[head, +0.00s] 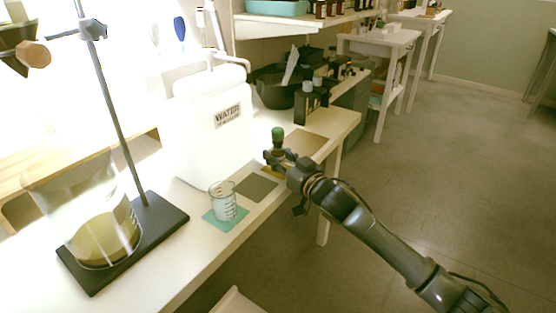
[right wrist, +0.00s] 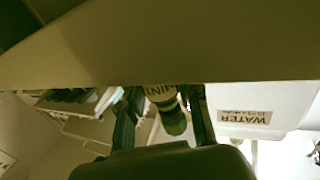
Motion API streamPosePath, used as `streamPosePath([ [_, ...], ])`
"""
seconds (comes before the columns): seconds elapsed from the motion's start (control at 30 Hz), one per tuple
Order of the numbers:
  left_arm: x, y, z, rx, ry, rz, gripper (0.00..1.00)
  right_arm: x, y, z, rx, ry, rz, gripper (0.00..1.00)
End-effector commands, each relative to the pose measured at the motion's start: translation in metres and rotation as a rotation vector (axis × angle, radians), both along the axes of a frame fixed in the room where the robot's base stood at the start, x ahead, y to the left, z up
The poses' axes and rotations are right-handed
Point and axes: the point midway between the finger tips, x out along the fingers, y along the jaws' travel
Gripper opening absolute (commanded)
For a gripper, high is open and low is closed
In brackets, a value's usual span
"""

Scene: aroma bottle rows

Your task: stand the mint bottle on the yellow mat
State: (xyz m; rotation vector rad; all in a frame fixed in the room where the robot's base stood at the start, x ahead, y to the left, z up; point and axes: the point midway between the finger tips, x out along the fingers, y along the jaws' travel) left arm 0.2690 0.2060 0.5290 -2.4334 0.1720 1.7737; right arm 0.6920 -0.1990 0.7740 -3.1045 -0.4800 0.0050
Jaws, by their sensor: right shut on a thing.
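The mint bottle (head: 278,136) has a green cap and stands about upright in my right gripper (head: 277,157). The right gripper is shut on it from the right side, above the row of mats. In the right wrist view the picture is upside down; the bottle (right wrist: 162,93) shows its MINT label and green cap between the fingers (right wrist: 162,112). A little of the yellow mat (head: 264,168) shows below the gripper; the rest is hidden. I cannot tell whether the bottle's base touches it. My left gripper is not in view.
A teal mat (head: 210,217) bears a beaker (head: 223,200). A bare dark grey mat (head: 256,188) and a bare brown mat (head: 306,143) flank the yellow one. A white water container (head: 205,125) stands close behind. A stand with a dark base (head: 160,222) is at the left.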

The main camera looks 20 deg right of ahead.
Motion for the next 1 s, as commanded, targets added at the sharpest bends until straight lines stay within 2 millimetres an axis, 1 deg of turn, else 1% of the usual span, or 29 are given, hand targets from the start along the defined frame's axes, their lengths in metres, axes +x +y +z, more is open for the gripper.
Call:
streamPosePath([
  [0.2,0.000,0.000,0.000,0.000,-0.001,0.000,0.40,0.000,0.000,0.001,0.001,-0.004,0.001,0.00],
  [0.37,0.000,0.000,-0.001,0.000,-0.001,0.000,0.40,0.000,0.000,-0.003,0.002,-0.003,0.001,0.00],
  [0.4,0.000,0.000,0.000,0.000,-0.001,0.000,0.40,0.000,0.000,-0.003,0.001,-0.003,0.001,0.40],
  [0.47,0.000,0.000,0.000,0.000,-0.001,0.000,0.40,0.000,0.000,-0.003,0.001,-0.003,0.001,0.52],
  [0.5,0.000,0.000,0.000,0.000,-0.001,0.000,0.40,0.000,0.000,-0.003,0.001,-0.003,0.001,0.55],
  [0.77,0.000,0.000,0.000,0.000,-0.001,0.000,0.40,0.000,0.000,-0.002,0.001,-0.003,0.001,0.55],
  [0.87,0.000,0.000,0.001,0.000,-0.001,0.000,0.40,-0.001,0.000,0.002,0.000,-0.002,0.000,0.55],
  [1.0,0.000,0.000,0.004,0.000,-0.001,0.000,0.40,-0.018,-0.005,0.000,0.001,0.001,0.000,0.55],
])
